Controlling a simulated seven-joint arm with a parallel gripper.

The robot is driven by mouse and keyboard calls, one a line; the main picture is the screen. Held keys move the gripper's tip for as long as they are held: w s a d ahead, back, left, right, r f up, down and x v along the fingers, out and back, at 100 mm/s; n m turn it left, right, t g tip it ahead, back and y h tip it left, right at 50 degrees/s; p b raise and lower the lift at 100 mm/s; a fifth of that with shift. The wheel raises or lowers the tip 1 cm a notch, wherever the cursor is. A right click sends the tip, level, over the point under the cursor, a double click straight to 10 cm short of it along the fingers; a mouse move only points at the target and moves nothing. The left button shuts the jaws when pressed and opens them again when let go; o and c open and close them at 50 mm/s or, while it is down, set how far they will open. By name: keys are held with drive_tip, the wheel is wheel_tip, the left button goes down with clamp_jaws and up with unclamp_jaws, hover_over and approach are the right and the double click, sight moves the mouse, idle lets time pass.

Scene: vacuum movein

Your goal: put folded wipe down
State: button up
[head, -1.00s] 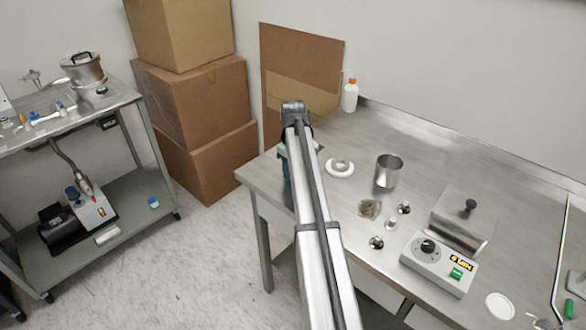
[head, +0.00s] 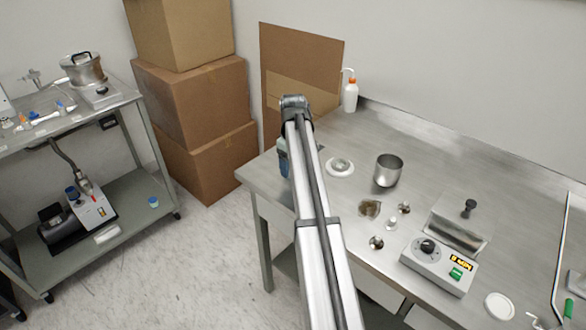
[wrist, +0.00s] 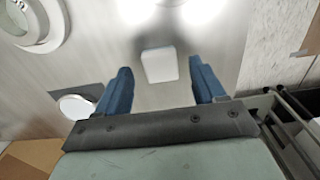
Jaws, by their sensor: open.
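The folded wipe (wrist: 159,65) is a small white rounded rectangle in the wrist view. It appears to lie flat on the steel bench, in the space between and just beyond my fingertips. A gap shows on each side of it, so neither finger touches it. My gripper (wrist: 160,78) is open, its two blue fingers spread wide. In the head view my arm hides the wipe and most of the gripper; only a blue-grey part shows at the bench's left end.
A white dish (head: 340,171) with a ring-shaped item lies right of my arm. A steel beaker (head: 388,171), small metal parts, and a hotplate-like box (head: 438,267) stand farther right. A white bottle (head: 350,95) stands at the back by cardboard (head: 300,60). A cart (head: 80,134) is left.

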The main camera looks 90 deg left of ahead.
wheel_tip(320, 180, up, 10)
drive_tip(key=shift+r, duration=0.15)
idle(0.7)
